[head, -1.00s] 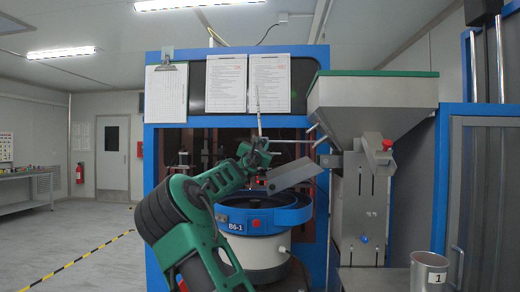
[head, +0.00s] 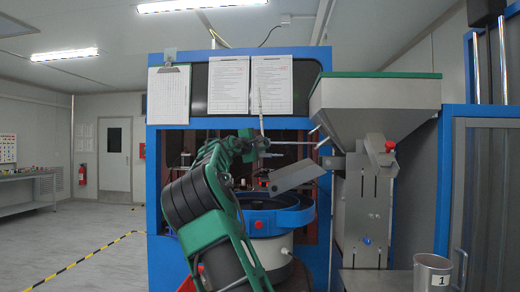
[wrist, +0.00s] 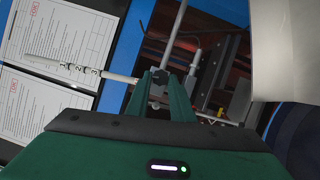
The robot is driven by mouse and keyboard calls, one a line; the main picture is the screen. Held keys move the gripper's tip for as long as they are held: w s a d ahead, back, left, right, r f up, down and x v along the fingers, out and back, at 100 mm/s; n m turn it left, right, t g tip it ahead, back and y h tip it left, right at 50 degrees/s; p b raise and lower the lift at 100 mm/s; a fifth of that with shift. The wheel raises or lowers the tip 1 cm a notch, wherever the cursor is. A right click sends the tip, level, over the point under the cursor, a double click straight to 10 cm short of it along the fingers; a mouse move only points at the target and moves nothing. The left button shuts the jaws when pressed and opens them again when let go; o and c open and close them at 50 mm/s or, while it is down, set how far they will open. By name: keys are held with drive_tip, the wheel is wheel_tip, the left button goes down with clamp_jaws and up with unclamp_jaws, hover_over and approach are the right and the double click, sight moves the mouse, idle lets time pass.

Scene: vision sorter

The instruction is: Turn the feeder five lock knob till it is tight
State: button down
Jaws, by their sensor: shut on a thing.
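The lock knob (wrist: 156,77) is a small black lobed knob on a rod clamp, seen in the wrist view. My gripper (wrist: 164,84) has its two green fingers closed around it. A pale rod with number marks (wrist: 85,70) runs left from the clamp, and a grey rod (wrist: 176,30) runs upward from it. In the head view my gripper (head: 249,143) is at the clamp, below the upright rod (head: 261,105) and left of the level rod (head: 295,142). The knob is too small and covered to make out there.
A blue bowl feeder (head: 292,218) stands below, with a grey metal chute (head: 297,177) over it. A hopper (head: 372,105) is on the right. Papers (head: 272,84) hang on the blue frame behind. A metal can (head: 432,275) stands at lower right.

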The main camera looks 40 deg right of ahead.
drive_tip(key=m, duration=0.1)
drive_tip(key=m+y, duration=0.1)
drive_tip(key=m, duration=0.1)
drive_tip(key=m+y, duration=0.1)
drive_tip(key=m, duration=0.1)
drive_tip(key=shift+s+d+r, duration=0.15)
drive_tip(key=shift+r, duration=0.1)
drive_tip(key=m+y, duration=0.1)
drive_tip(key=m, duration=0.1)
drive_tip(key=m+y, duration=0.1)
drive_tip(key=m, duration=0.1)
drive_tip(key=shift+s+d+r, duration=0.1)
drive_tip(key=shift+d+r, duration=0.05)
drive_tip(key=m+t+y, duration=0.1)
drive_tip(key=m+y, duration=0.1)
drive_tip(key=m, duration=0.1)
drive_tip(key=shift+s+m, duration=0.1)
drive_tip(key=shift+m, duration=0.2)
drive_tip(key=m+t+y, duration=0.1)
drive_tip(key=m, duration=0.1)
drive_tip(key=shift+m+t, duration=0.3)
drive_tip(key=shift+m, duration=0.1)
drive_tip(key=shift+y, duration=0.3)
